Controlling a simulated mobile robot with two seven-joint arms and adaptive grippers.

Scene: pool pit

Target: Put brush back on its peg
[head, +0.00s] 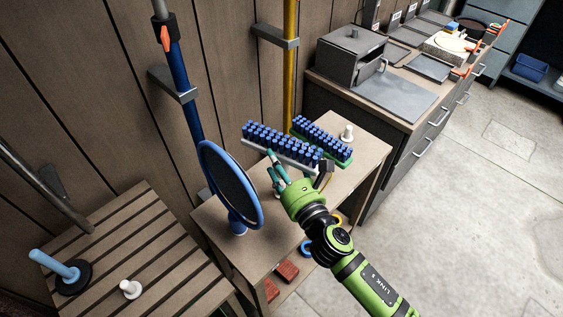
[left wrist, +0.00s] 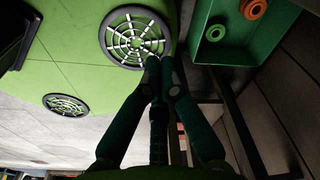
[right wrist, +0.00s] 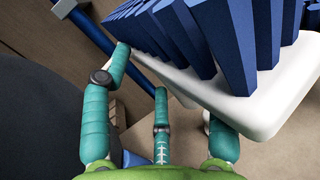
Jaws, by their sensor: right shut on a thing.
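A brush (head: 283,144) with a pale back and blue bristles is held tilted, bristles up, above the wooden cabinet top. My right gripper (head: 277,172) is shut on it. The right wrist view shows the brush's white edge (right wrist: 262,122) close up against the fingers; the exact grip is partly hidden. A second, green-backed brush (head: 335,149) with blue bristles is just behind it. A white peg (head: 347,132) stands on the cabinet top beside the green-backed brush. My left gripper (left wrist: 161,72) has its fingers together, empty, and is outside the head view.
A blue-rimmed round paddle (head: 232,185) stands left of my right gripper. A slatted bench (head: 165,245) at the left holds a white peg (head: 130,289) and a blue-handled plunger (head: 68,274). A grey box (head: 350,57) sits on the counter behind. Open floor lies right.

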